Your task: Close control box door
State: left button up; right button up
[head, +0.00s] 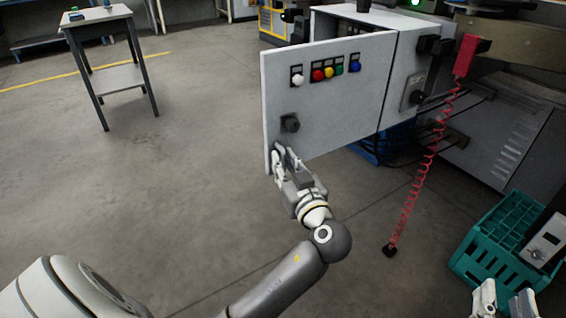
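The control box door (345,110) is a light grey panel standing open, swung out to the left from the control box (402,75). Its outer face carries white, red, yellow, green and blue buttons and a dark knob (290,123). My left gripper (281,160) is at the lower left corner of the door, close against its free edge. The fingers appear spread around that edge, but whether they clamp it is unclear. My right gripper (505,300) is at the bottom right, away from the door, with its two fingers apart and nothing between them.
A red handle (466,56) hangs beside the box, its coiled red cord (422,165) reaching toward the floor. A teal crate (488,250) stands at the lower right. Black cables (440,125) run beneath the box. A small table (103,50) stands far left. The floor left of the door is clear.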

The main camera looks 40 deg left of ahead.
pick_arm(q)
jog(key=shift+w+a, duration=0.3)
jog(key=shift+a, duration=0.15)
grip_shut()
